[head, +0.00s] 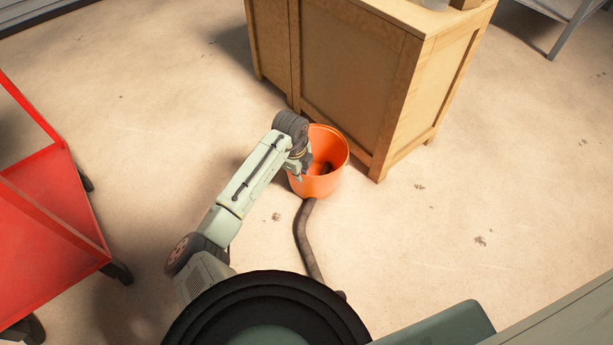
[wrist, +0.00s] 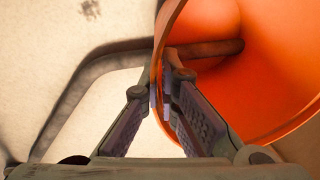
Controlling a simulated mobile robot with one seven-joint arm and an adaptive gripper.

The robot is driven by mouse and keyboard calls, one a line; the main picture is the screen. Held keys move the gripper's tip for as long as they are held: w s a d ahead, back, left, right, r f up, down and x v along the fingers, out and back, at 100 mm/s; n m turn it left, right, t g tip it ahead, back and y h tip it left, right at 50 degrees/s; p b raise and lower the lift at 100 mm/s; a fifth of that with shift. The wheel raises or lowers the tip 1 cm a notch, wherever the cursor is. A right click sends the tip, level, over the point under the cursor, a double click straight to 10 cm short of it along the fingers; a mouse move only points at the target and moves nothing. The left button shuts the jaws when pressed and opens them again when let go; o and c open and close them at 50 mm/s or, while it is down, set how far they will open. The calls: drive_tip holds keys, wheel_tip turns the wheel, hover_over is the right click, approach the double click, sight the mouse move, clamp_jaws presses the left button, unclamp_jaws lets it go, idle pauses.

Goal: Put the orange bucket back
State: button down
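The orange bucket (head: 322,184) is at the front corner of a wooden cabinet, its open mouth facing up. In the wrist view the bucket (wrist: 265,70) fills the right side. My gripper (head: 302,172) is at the bucket's left rim. In the wrist view my gripper (wrist: 161,95) has its fingers close together, one on each side of the rim wall, and looks shut on it. A dark hose (head: 305,236) runs along the floor to the bucket, and a dark piece shows inside the bucket. How the hose passes the wall is hidden.
The wooden cabinet (head: 345,85) stands just behind the bucket. A red cart (head: 50,225) is at the left. A grey metal frame (head: 566,28) is at the top right. The floor (head: 490,190) to the right of the bucket is clear.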

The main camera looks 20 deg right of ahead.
drive_tip(key=shift+f, duration=0.2)
drive_tip(key=c, duration=1.8)
unclamp_jaws()
wheel_tip(320, 180, up, 12)
drive_tip(key=s+a+p, duration=0.1)
drive_tip(key=p, duration=0.2)
drive_tip(key=shift+a, duration=0.15)
